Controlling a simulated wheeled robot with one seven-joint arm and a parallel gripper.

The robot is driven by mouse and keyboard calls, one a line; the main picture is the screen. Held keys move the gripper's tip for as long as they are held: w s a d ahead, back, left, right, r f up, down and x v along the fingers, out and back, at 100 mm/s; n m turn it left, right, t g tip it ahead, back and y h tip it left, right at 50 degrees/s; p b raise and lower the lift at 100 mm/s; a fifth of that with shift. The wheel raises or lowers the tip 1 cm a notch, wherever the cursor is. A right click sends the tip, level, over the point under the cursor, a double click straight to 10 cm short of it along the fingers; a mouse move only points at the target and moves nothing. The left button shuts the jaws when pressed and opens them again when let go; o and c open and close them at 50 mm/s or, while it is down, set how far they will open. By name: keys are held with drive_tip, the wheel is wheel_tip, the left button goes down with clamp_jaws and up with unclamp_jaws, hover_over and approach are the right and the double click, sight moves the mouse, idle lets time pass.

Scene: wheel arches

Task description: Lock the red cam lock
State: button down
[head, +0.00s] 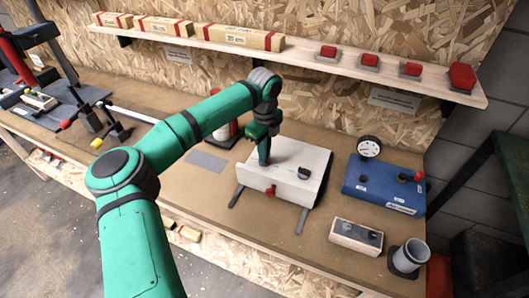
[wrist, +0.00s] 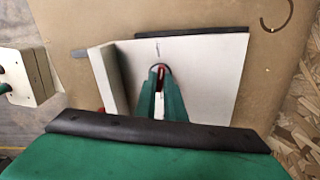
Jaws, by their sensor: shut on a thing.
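A white box (head: 285,172) stands on the bench on dark feet; its pale top panel (wrist: 210,75) fills much of the wrist view. In the wrist view, a narrow red piece (wrist: 160,73) sits in a dark round fitting on that panel. It looks like the red cam lock. My gripper (head: 264,158) points down at the box top, its green fingers shut on this red piece; the fingers hide most of it. A second red part (head: 270,191) sticks out of the box's front face. A dark knob (head: 304,172) is at the right of the box.
A blue case (head: 385,188) with a gauge (head: 369,146) stands to the right. In front of it are a small block with dark knobs (head: 356,236) and a grey cup (head: 409,257). A shelf (head: 340,58) with wooden blocks and red buttons runs behind.

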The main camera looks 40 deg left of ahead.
drive_tip(key=m, duration=0.3)
drive_tip(key=shift+a+m, duration=0.1)
drive_tip(key=shift+m, duration=0.3)
drive_tip(key=m, duration=1.2)
drive_tip(key=shift+m, duration=0.3)
drive_tip(key=m, duration=0.4)
drive_tip(key=shift+r+m, duration=0.1)
drive_tip(key=shift+m, duration=0.2)
drive_tip(key=m, duration=0.3)
drive_tip(key=shift+m, duration=0.3)
drive_tip(key=m, duration=0.4)
drive_tip(key=shift+m, duration=2.1)
